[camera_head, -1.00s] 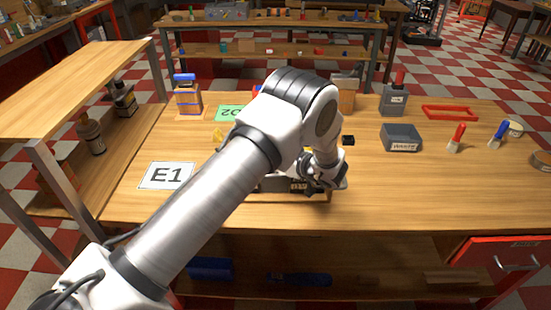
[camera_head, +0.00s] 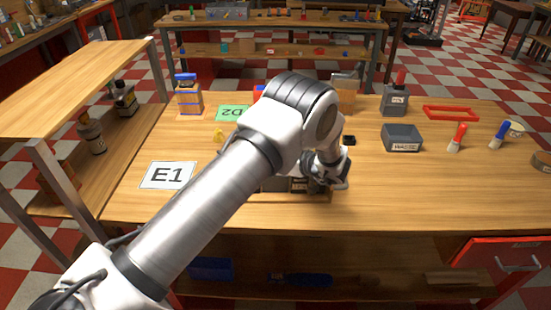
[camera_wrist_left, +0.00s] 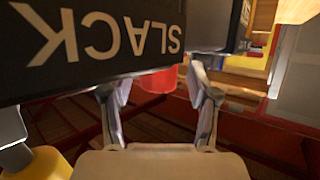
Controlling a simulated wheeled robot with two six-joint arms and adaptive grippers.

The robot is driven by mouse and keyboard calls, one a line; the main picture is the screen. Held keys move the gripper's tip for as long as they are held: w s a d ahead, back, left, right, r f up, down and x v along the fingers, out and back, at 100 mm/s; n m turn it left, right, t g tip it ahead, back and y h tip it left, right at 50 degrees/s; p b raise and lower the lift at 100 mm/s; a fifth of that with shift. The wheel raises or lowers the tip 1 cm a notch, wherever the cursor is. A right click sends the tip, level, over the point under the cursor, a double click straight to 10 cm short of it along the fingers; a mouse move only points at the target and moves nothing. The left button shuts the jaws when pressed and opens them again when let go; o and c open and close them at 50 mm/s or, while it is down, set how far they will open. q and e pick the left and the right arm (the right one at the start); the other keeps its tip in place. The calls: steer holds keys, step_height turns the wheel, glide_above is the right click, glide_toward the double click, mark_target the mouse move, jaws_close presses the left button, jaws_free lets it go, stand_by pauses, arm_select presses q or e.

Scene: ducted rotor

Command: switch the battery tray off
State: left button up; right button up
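A dark box (camera_head: 274,184), which may be the battery tray, sits near the bench's front edge, mostly hidden behind my left arm. My left gripper (camera_head: 335,182) is at its right end; its fingers are hard to make out there. In the left wrist view a black body with upside-down lettering "SLACK" (camera_wrist_left: 110,40) fills the top. My left gripper (camera_wrist_left: 160,82) has its fingers apart just below it. A red rounded part (camera_wrist_left: 158,80) shows between the fingertips; I cannot tell whether they touch it. No switch position is readable. My right gripper is not in view.
A yellow part (camera_wrist_left: 40,165) shows in the wrist view. The bench's right front is clear.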

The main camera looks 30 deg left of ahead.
arm_select(q)
steer(key=shift+d, duration=0.1)
steer(key=v, duration=1.1)
steer(key=shift+d+r, duration=0.2)
steer(key=shift+d, duration=0.15)
steer(key=shift+s+f, duration=0.1)
steer(key=shift+s, duration=0.05)
